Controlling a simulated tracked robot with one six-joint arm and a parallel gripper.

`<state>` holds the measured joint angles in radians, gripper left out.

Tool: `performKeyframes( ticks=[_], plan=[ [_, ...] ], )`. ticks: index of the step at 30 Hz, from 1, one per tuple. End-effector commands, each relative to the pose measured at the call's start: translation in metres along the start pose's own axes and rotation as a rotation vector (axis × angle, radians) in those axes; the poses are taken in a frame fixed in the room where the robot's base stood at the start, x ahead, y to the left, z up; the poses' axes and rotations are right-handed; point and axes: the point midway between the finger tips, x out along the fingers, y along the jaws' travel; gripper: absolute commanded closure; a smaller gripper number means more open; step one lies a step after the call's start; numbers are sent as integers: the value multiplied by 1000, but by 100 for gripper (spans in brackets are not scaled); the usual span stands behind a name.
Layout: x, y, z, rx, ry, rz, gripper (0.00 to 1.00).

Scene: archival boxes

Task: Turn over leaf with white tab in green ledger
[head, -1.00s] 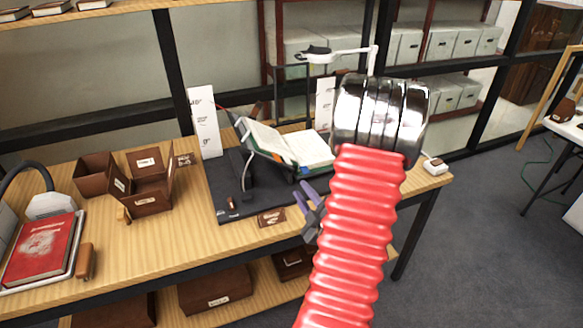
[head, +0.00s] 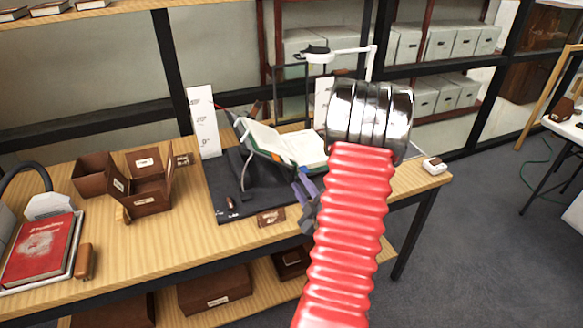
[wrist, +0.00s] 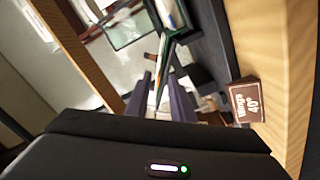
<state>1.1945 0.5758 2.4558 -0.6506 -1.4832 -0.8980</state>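The green ledger (head: 262,139) lies open on a dark cradle, its left side tilted up and its white pages facing up. Its dark green edge and pale pages also show edge-on in the wrist view (wrist: 167,48). I cannot make out a white tab; my arm covers part of the right side. My gripper (head: 305,186) is at the ledger's front right, close to its near edge. In the wrist view its two purple fingers (wrist: 160,98) stand apart, pointing toward the ledger edge. I see no leaf clearly held between them.
The cradle stands on a dark mat (head: 220,186). A brown label block (head: 271,217) sits at its front edge and reads "Wings 40°" in the wrist view (wrist: 246,101). A white scale card (head: 204,122) stands behind left. Brown boxes (head: 147,187) and a red book (head: 38,248) are further left.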

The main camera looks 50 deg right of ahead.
Motion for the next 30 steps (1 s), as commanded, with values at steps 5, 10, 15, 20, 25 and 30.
performKeyframes(
  ticks=[5,10,15,20,25,30],
  plan=[
    [29,-1,-1,0,3,0,79],
    [55,0,-1,-1,2,-1,79],
    [78,-1,0,1,1,-1,79],
    [90,0,-1,0,1,0,79],
    [93,0,0,0,-1,0,79],
    [93,0,0,1,-1,0,79]
  ],
)
